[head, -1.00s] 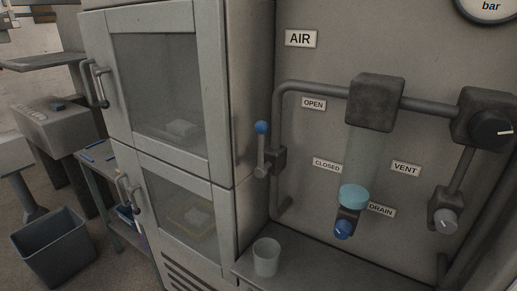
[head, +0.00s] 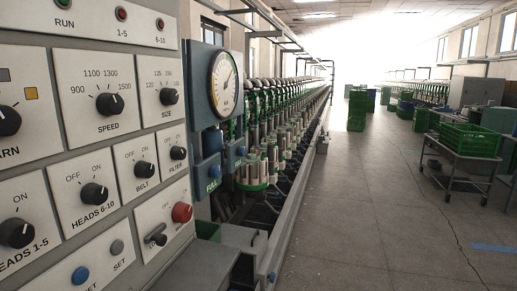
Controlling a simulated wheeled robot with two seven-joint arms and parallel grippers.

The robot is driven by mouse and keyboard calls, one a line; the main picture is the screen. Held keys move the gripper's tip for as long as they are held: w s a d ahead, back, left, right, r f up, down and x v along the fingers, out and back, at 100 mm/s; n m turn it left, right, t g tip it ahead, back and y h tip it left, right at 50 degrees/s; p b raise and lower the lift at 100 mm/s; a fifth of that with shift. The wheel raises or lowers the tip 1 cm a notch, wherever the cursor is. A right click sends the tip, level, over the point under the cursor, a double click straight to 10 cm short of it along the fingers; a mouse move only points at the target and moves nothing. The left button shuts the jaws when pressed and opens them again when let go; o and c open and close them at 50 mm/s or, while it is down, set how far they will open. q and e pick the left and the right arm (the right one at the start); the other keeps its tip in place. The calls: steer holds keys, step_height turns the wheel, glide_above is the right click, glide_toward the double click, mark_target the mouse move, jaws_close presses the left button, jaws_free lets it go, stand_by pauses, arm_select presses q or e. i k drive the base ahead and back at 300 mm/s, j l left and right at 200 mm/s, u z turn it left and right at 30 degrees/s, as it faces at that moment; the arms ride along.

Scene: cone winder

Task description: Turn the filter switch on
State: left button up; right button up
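The filter switch (head: 178,153) is a small black rotary knob on the grey control panel at the left of the head view. The word FILTER stands below it, and small position marks stand above it. At this size I cannot tell for certain which mark its pointer faces. The belt knob (head: 142,169) is just left of it, and the size knob (head: 168,96) is above it. Neither of my grippers is in view, and nothing touches the filter switch.
A red knob (head: 182,212) and a small lever (head: 156,236) sit below the filter switch. A pressure gauge (head: 224,83) and a long winder row (head: 285,125) extend beyond the panel. The aisle floor (head: 365,200) is clear; a cart with a green crate (head: 468,140) stands right.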

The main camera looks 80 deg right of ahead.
mark_target(177, 153)
steer(key=z, duration=2)
